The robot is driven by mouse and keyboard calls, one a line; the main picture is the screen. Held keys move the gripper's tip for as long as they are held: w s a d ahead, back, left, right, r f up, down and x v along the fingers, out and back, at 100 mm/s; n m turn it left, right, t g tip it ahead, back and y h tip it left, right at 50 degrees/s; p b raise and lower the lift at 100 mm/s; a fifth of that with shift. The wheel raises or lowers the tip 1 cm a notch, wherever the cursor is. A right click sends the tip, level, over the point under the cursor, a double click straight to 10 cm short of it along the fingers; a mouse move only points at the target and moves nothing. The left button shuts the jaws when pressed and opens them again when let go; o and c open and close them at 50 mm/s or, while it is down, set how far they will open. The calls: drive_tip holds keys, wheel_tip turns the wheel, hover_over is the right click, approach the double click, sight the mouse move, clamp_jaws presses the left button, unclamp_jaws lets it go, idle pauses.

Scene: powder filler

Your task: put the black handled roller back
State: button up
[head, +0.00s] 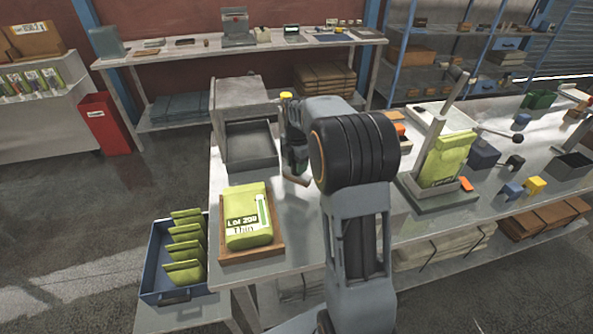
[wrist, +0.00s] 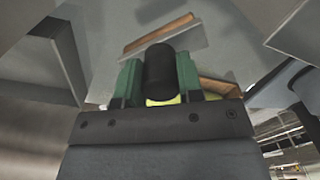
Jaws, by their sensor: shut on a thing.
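My gripper (head: 297,165) hangs over the table beside the grey box-shaped machine, mostly behind my own arm in the head view. In the wrist view its green fingers (wrist: 159,80) are shut on the black handle (wrist: 160,72) of the roller, one on each side. The handle points away from the palm. The roller's far end is hidden, and I cannot tell whether the roller touches the table.
The grey machine (head: 240,105) stands close left of the gripper. A lime pouch (head: 248,210) lies on a wooden tray (head: 279,250) at the front left. A blue bin (head: 150,270) holds several pouches. A stand with an upright pouch (head: 445,160) is to the right.

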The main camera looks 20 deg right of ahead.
drive_tip(key=shift+w+f, duration=0.25)
drive_tip(key=shift+f, duration=1.6)
drive_tip(key=shift+f, duration=0.1)
drive_tip(key=o, duration=0.8)
drive_tip(key=shift+o, duration=0.2)
